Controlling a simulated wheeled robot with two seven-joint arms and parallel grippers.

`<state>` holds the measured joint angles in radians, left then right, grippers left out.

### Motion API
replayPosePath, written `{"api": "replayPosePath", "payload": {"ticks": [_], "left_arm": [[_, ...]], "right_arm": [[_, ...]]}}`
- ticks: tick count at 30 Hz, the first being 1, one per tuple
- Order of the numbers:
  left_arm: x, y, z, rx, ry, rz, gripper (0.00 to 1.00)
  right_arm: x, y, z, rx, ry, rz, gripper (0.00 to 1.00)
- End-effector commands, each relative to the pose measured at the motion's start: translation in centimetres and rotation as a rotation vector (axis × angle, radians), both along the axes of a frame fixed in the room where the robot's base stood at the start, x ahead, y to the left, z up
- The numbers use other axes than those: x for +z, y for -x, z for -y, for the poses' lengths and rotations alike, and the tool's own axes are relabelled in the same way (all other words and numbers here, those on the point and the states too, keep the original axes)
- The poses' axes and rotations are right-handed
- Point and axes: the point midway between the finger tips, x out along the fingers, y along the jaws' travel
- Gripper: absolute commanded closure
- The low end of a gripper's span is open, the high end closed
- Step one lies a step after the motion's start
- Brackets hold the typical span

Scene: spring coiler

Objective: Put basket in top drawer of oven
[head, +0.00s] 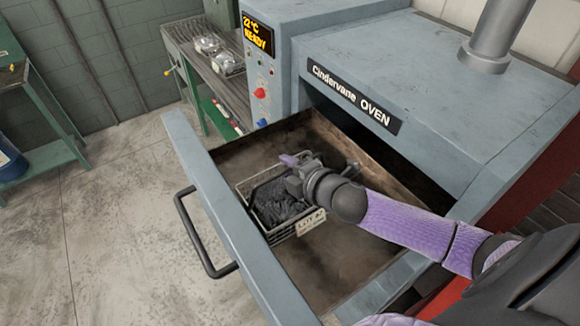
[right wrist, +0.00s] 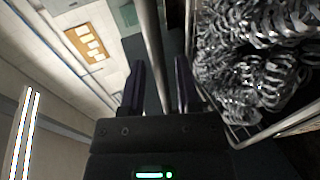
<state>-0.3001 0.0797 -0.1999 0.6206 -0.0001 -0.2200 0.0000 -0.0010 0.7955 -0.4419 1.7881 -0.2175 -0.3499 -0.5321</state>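The wire basket (head: 258,186) holds dark coiled springs (head: 278,200) and a "LOT" label on its near side. It is inside the pulled-out top drawer (head: 190,150) of the blue-grey oven (head: 420,70), towards the front panel; whether its base touches the floor is unclear. My right gripper (head: 296,160) is at the basket's oven-side edge. In the right wrist view, the right gripper (right wrist: 158,85) has its fingers apart, with a metal bar visible between them. The basket of springs (right wrist: 245,70) lies just right of the fingers. My left gripper is out of view.
The drawer's black handle (head: 205,245) sticks out over open floor. A control panel (head: 258,36) reads 22 °C READY. Behind it, a bench (head: 178,40) carries several metal parts. A green table (head: 45,115) stands at far left. Free drawer floor (head: 325,265) lies right of the basket.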

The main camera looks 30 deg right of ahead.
Motion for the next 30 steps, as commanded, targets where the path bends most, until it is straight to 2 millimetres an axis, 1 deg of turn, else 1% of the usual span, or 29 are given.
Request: {"api": "replayPosePath", "payload": {"ticks": [9,11,14,21,24,27,30], "left_arm": [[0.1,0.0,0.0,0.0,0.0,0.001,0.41],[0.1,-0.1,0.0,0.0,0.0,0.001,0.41],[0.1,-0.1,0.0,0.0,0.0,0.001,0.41],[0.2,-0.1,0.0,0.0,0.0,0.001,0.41],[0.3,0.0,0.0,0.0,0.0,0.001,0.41],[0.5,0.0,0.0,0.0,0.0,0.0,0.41],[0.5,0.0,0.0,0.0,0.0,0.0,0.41]], "right_arm": [[0.1,0.0,0.0,0.0,0.0,0.0,0.49],[0.1,0.4,0.1,0.0,0.0,-0.002,0.49],[0.5,1.7,0.3,0.001,0.0,-0.004,0.49],[2.4,6.8,1.1,0.001,-0.002,-0.006,0.49],[3.2,8.6,1.4,0.002,0.001,-0.004,0.49],[3.8,10.0,1.7,0.0,-0.004,-0.002,0.49],[4.1,10.8,1.8,0.001,-0.001,-0.001,0.49]]}}
